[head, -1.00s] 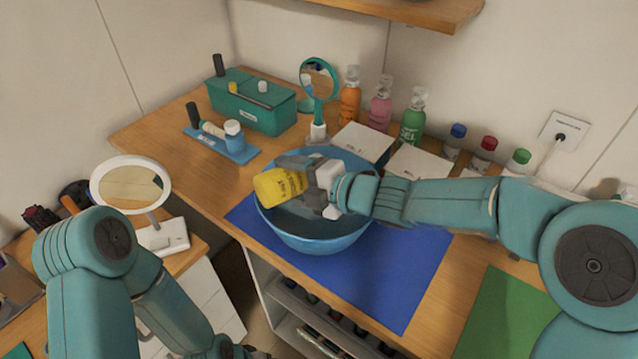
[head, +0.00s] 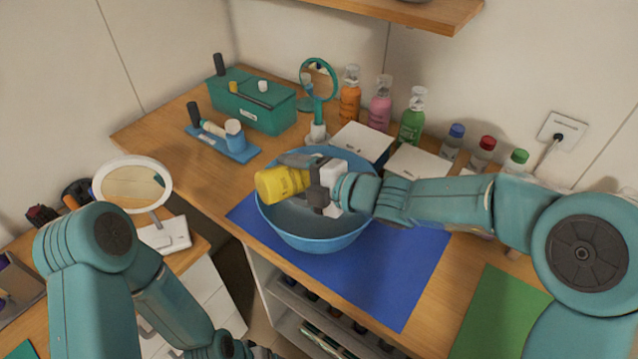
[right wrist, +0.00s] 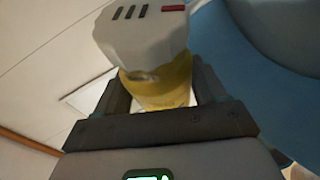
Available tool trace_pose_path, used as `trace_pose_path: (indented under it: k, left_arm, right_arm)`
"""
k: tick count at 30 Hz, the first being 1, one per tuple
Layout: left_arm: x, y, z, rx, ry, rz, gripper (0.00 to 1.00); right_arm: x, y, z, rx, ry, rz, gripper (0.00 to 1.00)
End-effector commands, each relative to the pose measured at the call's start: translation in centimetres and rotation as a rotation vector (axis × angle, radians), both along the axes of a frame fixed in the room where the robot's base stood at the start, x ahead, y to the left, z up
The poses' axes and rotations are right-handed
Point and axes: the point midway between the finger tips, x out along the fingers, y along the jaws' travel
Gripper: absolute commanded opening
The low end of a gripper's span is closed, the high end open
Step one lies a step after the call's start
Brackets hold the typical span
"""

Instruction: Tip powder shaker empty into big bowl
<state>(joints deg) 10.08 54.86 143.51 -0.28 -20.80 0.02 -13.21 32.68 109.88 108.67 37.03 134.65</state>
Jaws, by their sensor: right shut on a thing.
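The yellow powder shaker (head: 281,184) lies about sideways over the left part of the big blue bowl (head: 318,243). My right gripper (head: 312,182) is shut on it and reaches in from the right above the bowl. In the right wrist view the yellow shaker (right wrist: 160,85) sits between the dark jaws, with a pale part bearing dark slots and a red mark beyond it. I cannot see powder falling, and the bowl's bottom is partly hidden by the gripper. My left arm hangs at the lower left; its gripper is out of the picture.
The bowl stands on a blue mat (head: 395,285). Behind it are white boxes (head: 418,163), a green-framed mirror (head: 318,82) and several bottles. A teal box (head: 250,103) and a blue tray (head: 235,148) stand at the back left. A green mat (head: 500,310) lies front right.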

Motion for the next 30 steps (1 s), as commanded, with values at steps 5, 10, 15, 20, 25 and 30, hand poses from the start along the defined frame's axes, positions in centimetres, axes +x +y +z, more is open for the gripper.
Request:
trace_pose_path:
  k: [5,10,15,20,25,30]
  left_arm:
    - [0.0,0.0,0.5,0.0,0.0,0.0,0.84]
    - [0.0,0.0,0.8,0.0,0.0,0.0,0.84]
    - [0.0,0.0,1.1,0.0,0.0,0.0,0.84]
    - [0.0,0.0,1.4,0.0,0.0,0.0,0.84]
    - [0.0,0.0,1.7,0.0,0.0,0.0,0.84]
    - [0.0,0.0,2.1,0.0,0.0,0.0,0.84]
  right_arm:
    - [0.1,-0.1,0.2,0.018,0.012,-0.001,0.37]
    - [0.1,-0.2,0.2,0.035,0.024,0.0,0.37]
    - [0.1,-0.2,0.4,0.051,0.035,0.0,0.37]
    - [0.2,-0.3,0.4,0.067,0.046,0.0,0.37]
    - [0.2,-0.3,0.5,0.084,0.057,0.0,0.37]
    - [0.3,-0.4,0.6,0.101,0.07,-0.001,0.37]
